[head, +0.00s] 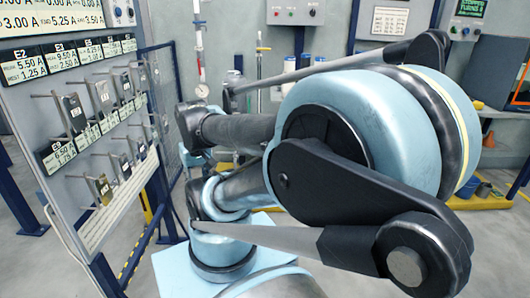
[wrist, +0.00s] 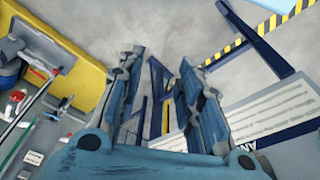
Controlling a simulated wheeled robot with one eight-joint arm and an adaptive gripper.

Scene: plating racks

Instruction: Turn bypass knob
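No label naming a bypass knob is readable in either view. A grey control box (head: 296,12) on the back wall carries small indicators and a dark round knob (head: 312,13); I cannot tell whether this is the bypass knob. My gripper (wrist: 162,72) shows in the wrist view with its two blue fingers apart and nothing between them. It points toward the grey floor. In the head view my arm fills the middle and right, and I cannot make out the gripper there.
A rack panel (head: 42,120) with hanging plates and number displays stands at the left. A second box with a green-lettered screen (head: 470,8) is at upper right. The wrist view shows a yellow platform (wrist: 75,72), pipes and striped floor edging (wrist: 285,20). Some floor is clear.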

